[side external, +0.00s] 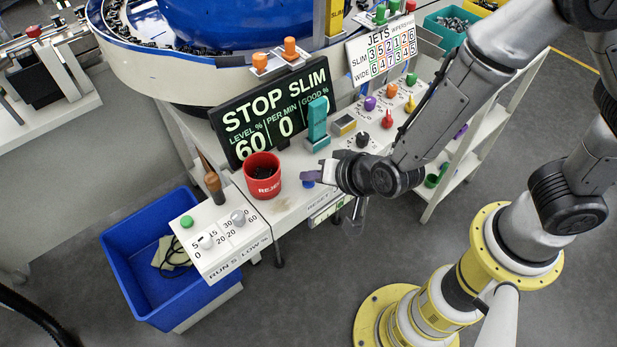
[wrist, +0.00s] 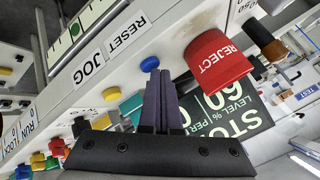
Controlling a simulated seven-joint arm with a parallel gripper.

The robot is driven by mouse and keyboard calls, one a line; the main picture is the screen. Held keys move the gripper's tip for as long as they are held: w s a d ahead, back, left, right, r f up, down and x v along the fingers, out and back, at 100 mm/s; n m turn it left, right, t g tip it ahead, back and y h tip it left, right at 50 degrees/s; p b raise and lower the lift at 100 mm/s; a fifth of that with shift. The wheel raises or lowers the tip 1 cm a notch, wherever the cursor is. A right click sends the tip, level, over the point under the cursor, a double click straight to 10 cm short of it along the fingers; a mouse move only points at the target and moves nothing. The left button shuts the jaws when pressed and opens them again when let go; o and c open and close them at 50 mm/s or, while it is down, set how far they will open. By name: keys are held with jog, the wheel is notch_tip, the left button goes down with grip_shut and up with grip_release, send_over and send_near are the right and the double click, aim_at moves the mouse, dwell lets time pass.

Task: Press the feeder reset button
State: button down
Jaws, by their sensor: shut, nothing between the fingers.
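The blue button (wrist: 149,63) sits on the pale panel beside the RESET label (wrist: 127,32). In the side external view it shows as a small blue spot (side external: 308,184) right under my fingers. My gripper (side external: 306,176) is shut and empty, its purple-grey fingers reaching left over the panel. In the wrist view the closed fingertips (wrist: 160,74) lie just beside and below the button in the picture. I cannot tell whether they touch it. The button's face is not covered in the wrist view.
The red REJECT cup (side external: 263,178) stands close to the left of my fingers. A JOG label (wrist: 88,65) and a yellow button (wrist: 112,93) are near the blue one. The display (side external: 270,112) reads STOP SLIM. A teal block-like part (side external: 317,122) stands behind.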

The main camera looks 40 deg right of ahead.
aim_at(312, 186)
dwell(0.5)
jog(key=shift+r, duration=0.8)
jog(key=shift+r, duration=0.1)
jog(key=shift+r, duration=2.45)
